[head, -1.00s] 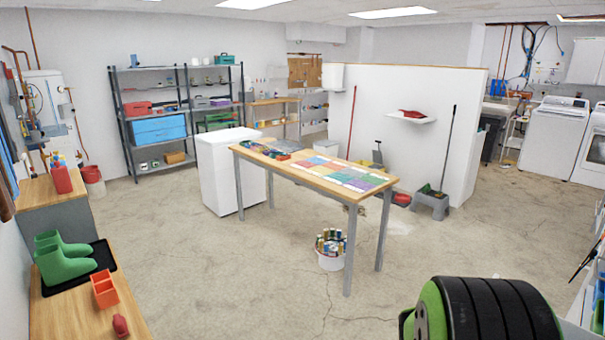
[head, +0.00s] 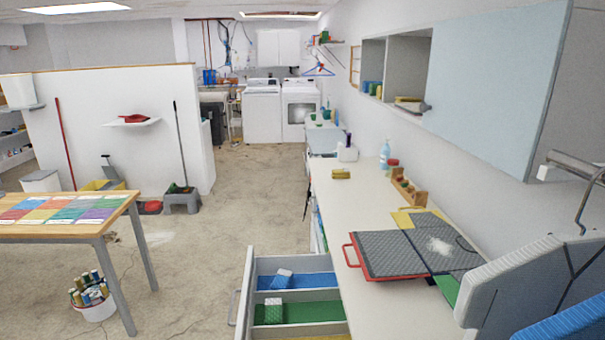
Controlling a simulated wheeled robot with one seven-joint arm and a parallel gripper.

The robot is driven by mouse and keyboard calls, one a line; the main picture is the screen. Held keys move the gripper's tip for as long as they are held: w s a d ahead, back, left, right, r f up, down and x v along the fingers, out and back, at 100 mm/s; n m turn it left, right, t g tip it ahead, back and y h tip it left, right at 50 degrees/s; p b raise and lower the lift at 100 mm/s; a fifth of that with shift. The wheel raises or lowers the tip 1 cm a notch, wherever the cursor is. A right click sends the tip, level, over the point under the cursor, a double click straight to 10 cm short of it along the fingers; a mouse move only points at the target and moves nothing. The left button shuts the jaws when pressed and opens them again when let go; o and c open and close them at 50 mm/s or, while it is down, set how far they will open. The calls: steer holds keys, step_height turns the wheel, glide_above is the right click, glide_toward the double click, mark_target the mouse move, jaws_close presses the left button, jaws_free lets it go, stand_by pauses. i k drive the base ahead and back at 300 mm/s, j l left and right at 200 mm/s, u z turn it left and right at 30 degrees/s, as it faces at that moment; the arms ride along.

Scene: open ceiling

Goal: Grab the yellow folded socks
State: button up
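A small yellow folded bundle (head: 341,173) lies on the far part of the long white counter (head: 325,195). It may be the yellow folded socks; it is too small to be sure. My gripper is not in view, so whether it is open or shut does not show.
An open drawer (head: 252,262) juts out below the counter, with blue, green and yellow sections and small pale items inside. Open floor (head: 215,235) lies left of the drawer.

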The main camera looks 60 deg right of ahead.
mark_target(345, 173)
steer(key=z, duration=2.15)
steer(key=j+u, duration=0.4)
steer(key=i+j+u, duration=0.15)
steer(key=j+u, duration=0.2)
steer(key=i+j+u, duration=0.8)
steer(key=i+z, duration=0.35)
steer(key=i, duration=0.15)
steer(key=i+z, duration=0.4)
steer(key=i+j+z, duration=0.35)
steer(key=i, duration=0.2)
steer(key=i+l+z, duration=0.2)
steer(key=i, duration=0.3)
steer(key=i+l+z, duration=0.2)
steer(key=i, duration=0.3)
steer(key=i+l+z, duration=0.2)
steer(key=i, duration=0.35)
steer(key=i+l+u, duration=0.25)
steer(key=i+l, duration=0.4)
